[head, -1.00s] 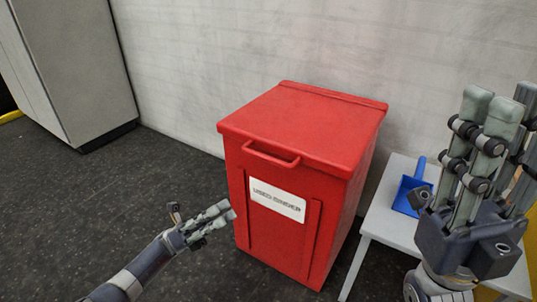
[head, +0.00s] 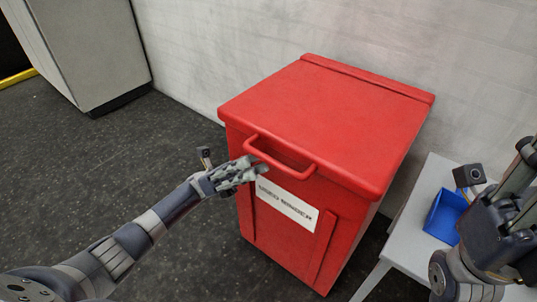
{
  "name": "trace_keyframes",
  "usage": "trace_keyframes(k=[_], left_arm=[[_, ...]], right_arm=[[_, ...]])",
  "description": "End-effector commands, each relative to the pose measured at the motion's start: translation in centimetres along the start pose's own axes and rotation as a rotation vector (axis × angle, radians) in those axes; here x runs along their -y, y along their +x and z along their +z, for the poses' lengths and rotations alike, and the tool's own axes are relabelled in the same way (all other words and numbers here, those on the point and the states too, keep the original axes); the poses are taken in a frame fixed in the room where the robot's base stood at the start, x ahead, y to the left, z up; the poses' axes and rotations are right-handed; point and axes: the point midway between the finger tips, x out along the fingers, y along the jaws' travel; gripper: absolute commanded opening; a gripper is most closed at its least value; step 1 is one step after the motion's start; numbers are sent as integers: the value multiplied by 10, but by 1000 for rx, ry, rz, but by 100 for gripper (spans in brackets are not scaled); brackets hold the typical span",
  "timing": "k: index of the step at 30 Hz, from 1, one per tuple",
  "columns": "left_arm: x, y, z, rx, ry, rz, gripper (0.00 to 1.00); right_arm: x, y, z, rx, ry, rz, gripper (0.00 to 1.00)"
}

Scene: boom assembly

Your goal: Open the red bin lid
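The red bin (head: 262,222) stands on the dark floor against the wall. Its red lid (head: 330,110) is shut. A red bar handle (head: 284,163) sticks out from the lid's front edge. My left gripper (head: 260,166) is at the left end of the handle, in front of the bin and just above the white label (head: 287,204). Its fingers point toward the bin; whether they touch the handle and how far they are open I cannot tell. My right gripper (head: 530,178) is at the right edge, partly cut off, with its fingers spread apart and nothing seen between them.
A light grey table (head: 437,178) with a blue container (head: 444,215) stands to the right of the bin. A grey cabinet (head: 85,50) stands at the back left. The floor (head: 110,170) left of the bin is clear.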

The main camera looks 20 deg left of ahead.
Motion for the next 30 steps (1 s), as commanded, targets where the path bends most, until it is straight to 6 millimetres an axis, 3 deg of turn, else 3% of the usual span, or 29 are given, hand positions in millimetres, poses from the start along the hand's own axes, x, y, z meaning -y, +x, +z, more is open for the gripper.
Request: trace_keyframes(k=[6,12,24,25,27,30], left_arm=[[1,35,0,-2,-1,-1,21],[0,57,0,0,1,0,21],[0,64,0,0,0,2,21],[0,64,0,0,0,2,19],[0,64,0,0,0,2,3],[0,64,0,0,0,2,0]], right_arm=[[0,-1,0,7,1,3,32],[0,-2,0,9,1,4,32],[0,-2,0,9,2,4,32],[0,-2,0,9,2,4,32],[0,-2,1,9,2,4,32],[0,-2,1,10,2,4,32]])
